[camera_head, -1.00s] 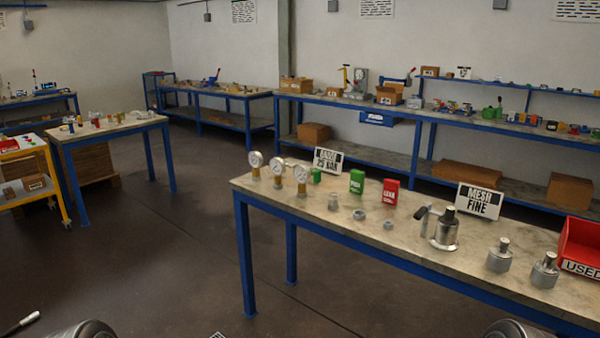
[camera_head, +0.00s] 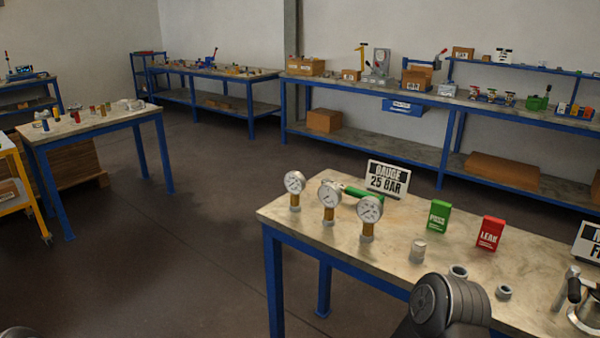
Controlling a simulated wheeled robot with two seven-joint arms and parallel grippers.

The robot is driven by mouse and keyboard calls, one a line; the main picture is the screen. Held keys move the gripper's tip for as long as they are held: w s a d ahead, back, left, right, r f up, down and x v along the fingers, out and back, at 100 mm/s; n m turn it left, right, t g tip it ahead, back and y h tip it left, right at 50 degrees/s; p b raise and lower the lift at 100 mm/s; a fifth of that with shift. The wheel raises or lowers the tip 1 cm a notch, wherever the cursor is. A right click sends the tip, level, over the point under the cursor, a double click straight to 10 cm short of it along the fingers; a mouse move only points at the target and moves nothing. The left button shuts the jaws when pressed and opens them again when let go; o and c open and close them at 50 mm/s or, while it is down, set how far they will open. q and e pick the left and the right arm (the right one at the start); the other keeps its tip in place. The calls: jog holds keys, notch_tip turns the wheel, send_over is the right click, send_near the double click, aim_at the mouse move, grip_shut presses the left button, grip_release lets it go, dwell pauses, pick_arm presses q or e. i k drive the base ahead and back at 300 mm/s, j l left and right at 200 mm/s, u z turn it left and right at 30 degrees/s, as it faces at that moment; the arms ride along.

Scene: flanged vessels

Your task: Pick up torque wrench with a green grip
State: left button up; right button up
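The torque wrench with a green grip (camera_head: 362,193) lies on the near table (camera_head: 390,262), behind three round pressure gauges. Its green handle shows between the middle gauge and the right gauge (camera_head: 370,211). Part of it is hidden behind the gauges. A dark rounded link of my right arm covers the table's front edge at the bottom. Neither of my grippers shows in the head view.
The left gauge (camera_head: 294,186) and middle gauge (camera_head: 329,198) stand in front of the wrench. Behind it stands a "GAUGE 25 BAR" sign (camera_head: 387,180). A green box (camera_head: 439,217), a red box (camera_head: 489,233) and small metal fittings are to the right.

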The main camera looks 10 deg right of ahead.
aim_at(354, 192)
jog(key=i+j+u, duration=0.1)
jog(key=i, duration=0.35)
jog(key=i+j+u, duration=0.1)
jog(key=i, duration=0.35)
